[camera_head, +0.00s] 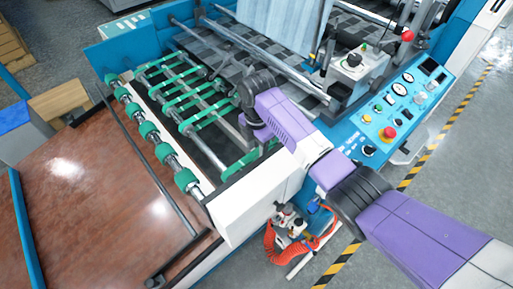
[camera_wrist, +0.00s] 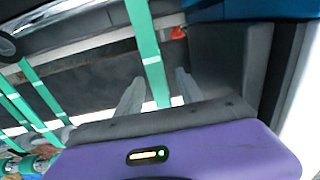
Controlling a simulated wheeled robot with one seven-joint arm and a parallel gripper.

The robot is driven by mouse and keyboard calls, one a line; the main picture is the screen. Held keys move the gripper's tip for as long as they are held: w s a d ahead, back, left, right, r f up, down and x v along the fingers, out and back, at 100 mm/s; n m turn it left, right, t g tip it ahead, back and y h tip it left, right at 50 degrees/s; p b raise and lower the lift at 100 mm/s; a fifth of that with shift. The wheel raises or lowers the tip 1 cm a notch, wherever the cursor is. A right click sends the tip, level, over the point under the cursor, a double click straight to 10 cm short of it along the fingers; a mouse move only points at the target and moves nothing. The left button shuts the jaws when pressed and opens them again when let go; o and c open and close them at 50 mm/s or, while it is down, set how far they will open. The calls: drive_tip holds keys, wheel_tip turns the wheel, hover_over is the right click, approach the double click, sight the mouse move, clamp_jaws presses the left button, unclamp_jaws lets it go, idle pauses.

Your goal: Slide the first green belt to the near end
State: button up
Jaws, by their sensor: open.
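In the wrist view, a green belt (camera_wrist: 149,48) with pale marks runs down between the two grey fingers of my gripper (camera_wrist: 158,80). The fingers are open, one on each side of the belt. I cannot tell whether either touches it. In the head view, several green belts lie slantwise across the rollers. The green belt closest to the white side panel (camera_head: 245,163) is partly covered by my arm. My fingers are hidden there behind the dark wrist and purple links.
A roller with green rings (camera_head: 149,130) runs along the near side of the belts, beside a brown board surface (camera_head: 90,195). The control panel (camera_head: 400,100) with buttons is at the right. A metal bar (camera_head: 265,58) crosses behind my wrist.

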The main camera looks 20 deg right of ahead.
sight(256, 154)
wheel_tip(256, 154, up, 8)
drive_tip(key=b, duration=0.1)
idle(0.4)
drive_tip(key=shift+f, duration=0.15)
idle(0.3)
